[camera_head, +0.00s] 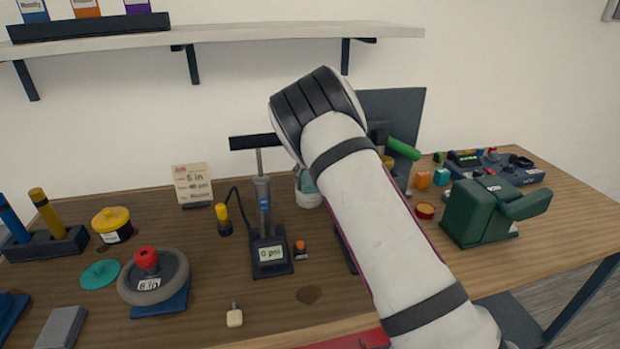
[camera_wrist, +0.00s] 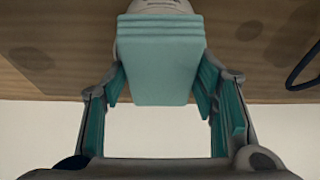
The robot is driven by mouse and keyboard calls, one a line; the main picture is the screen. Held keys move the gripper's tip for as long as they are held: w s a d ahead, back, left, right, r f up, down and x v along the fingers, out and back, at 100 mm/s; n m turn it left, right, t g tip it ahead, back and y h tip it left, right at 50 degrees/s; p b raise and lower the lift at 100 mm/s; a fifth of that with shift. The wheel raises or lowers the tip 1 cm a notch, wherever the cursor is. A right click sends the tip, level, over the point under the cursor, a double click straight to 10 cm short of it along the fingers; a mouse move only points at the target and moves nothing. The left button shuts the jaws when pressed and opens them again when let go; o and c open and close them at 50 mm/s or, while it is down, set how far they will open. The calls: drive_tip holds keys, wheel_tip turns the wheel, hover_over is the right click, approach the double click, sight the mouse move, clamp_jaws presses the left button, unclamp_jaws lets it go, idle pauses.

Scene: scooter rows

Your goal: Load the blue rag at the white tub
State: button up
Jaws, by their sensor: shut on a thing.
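The blue rag (camera_wrist: 165,55) looks like a folded blue-green pad in the wrist view. My gripper (camera_wrist: 162,85) is shut on it, with one finger at each side. The white tub (camera_wrist: 155,7) shows directly behind the rag at the top of the wrist view, mostly hidden by it. Whether the rag touches the tub I cannot tell. My arm hides my gripper in the head view.
Left of the tub are a pump (camera_head: 264,215) with a gauge and a card (camera_head: 193,184). A wheel (camera_head: 153,277) and yellow-lidded pot (camera_head: 112,224) are further left. A shelf (camera_head: 220,35) hangs above.

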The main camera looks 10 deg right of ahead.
idle(0.3)
drive_tip(key=shift+r+b, duration=0.4)
drive_tip(key=shift+r, duration=3.1)
